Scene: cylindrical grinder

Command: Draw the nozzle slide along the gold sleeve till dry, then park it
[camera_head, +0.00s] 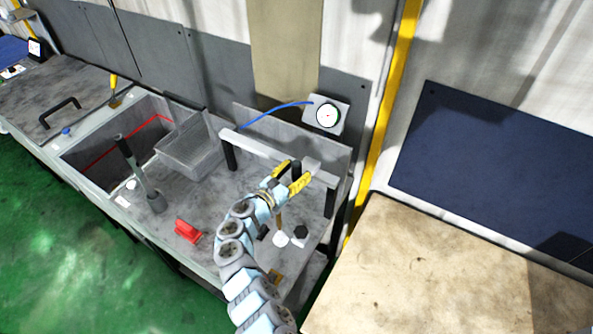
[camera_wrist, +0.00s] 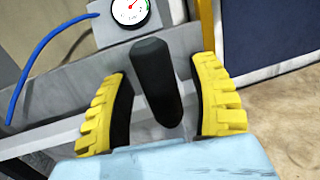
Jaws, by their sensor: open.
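My gripper (camera_head: 292,177) is open, with its two yellow fingers on either side of a black handle (camera_head: 296,172). In the wrist view the same handle (camera_wrist: 157,85) is a rounded upright bar between the fingers (camera_wrist: 160,112), with a visible gap on each side. The handle is beside a pale block (camera_head: 313,165) on a light grey rail (camera_head: 262,146), near the rail's right end; this looks like the nozzle slide. I cannot pick out the gold sleeve with certainty; my arm and gripper cover part of that area.
A box with a round gauge (camera_head: 327,115) and a blue hose (camera_head: 275,112) stand behind the rail. A grey mesh basket (camera_head: 190,148), a sink (camera_head: 85,160) and a red block (camera_head: 187,231) are to the left. A tan table (camera_head: 430,270) is at the right.

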